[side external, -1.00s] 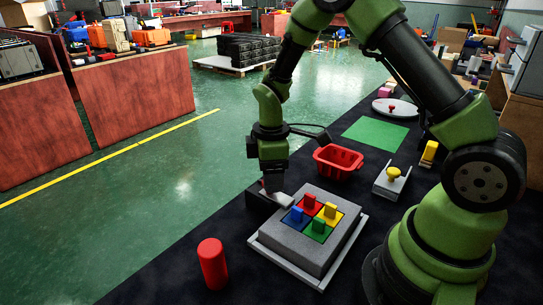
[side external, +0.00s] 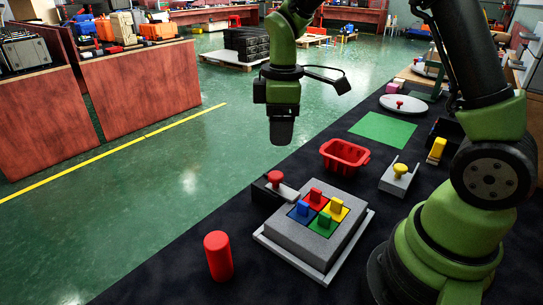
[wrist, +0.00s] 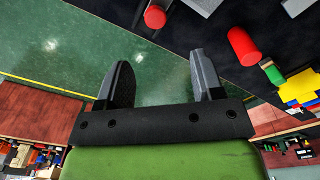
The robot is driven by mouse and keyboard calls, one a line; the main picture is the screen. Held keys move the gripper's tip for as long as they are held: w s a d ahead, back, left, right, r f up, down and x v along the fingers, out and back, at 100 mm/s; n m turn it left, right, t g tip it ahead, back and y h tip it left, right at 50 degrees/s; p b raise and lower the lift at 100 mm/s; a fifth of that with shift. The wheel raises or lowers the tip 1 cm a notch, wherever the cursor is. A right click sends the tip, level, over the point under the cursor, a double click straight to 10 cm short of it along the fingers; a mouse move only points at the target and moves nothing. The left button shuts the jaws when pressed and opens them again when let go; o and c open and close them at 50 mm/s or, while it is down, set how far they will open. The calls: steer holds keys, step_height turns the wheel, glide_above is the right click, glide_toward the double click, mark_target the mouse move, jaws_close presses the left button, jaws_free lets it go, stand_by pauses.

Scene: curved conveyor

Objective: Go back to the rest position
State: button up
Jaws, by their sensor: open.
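My gripper (side external: 281,130) hangs in the air, pointing down, above and apart from the dark slider block with a red knob (side external: 275,177). In the wrist view its two fingers (wrist: 161,60) are spread apart with nothing between them. The red knob also shows at the top of the wrist view (wrist: 155,16).
A grey block (side external: 312,232) with red, yellow, blue and green knobbed pieces sits on the table. A red cylinder (side external: 218,256) stands in front. A red bin (side external: 344,157), a grey holder with a yellow knob (side external: 400,178) and a green mat (side external: 382,130) lie behind.

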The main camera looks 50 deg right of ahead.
steer(key=s+a+r+m+t+y, duration=0.1)
steer(key=s+a+r+m+t, duration=0.1)
steer(key=s+r+m, duration=0.4)
steer(key=s+a+r+m+t+y, duration=0.1)
steer(key=s+a+r+m+t, duration=0.2)
steer(key=s+r+m, duration=0.3)
steer(key=s+t, duration=0.1)
steer(key=s, duration=0.3)
steer(key=shift+s+a+r+t, duration=0.2)
steer(key=shift+s+r+t, duration=0.1)
steer(key=shift+s+t, duration=0.1)
